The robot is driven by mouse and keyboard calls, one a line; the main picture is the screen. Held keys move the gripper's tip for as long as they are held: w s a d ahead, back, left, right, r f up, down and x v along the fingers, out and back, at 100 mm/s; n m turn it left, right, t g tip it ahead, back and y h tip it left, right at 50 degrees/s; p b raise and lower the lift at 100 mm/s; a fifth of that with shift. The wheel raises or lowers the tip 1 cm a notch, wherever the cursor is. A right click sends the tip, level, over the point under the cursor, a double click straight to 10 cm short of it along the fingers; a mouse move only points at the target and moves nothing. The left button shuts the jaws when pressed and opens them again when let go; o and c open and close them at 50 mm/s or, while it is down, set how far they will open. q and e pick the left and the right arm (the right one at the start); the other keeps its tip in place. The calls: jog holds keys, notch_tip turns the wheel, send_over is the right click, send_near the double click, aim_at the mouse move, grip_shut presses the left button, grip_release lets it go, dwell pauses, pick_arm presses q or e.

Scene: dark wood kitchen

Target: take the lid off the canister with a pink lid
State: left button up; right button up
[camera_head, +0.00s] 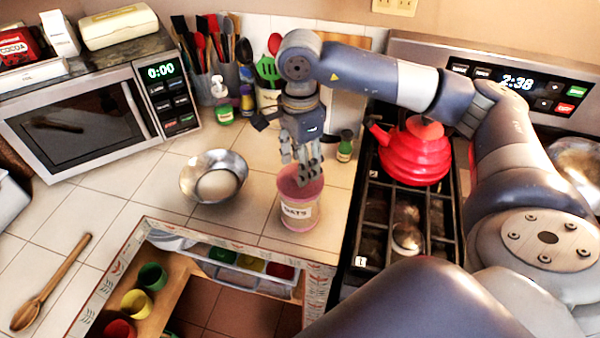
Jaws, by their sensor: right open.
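The canister (297,217) stands upright on the tiled counter, left of the stove. It is pinkish with a white label that seems to read "OATS". Its pink lid (287,183) is at the top, partly hidden by my right gripper. My right gripper (308,178) comes down from above, with its fingers open over the lid. I cannot tell whether the fingertips touch the lid. My left gripper is not in view.
A metal bowl (213,177) stands left of the canister, and a red kettle (413,152) sits on the stove to the right. A wooden spoon (50,283) lies at left. Bottles and utensil holders stand behind.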

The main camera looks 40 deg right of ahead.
jog(key=shift+f, duration=1.05)
jog(key=c, duration=1)
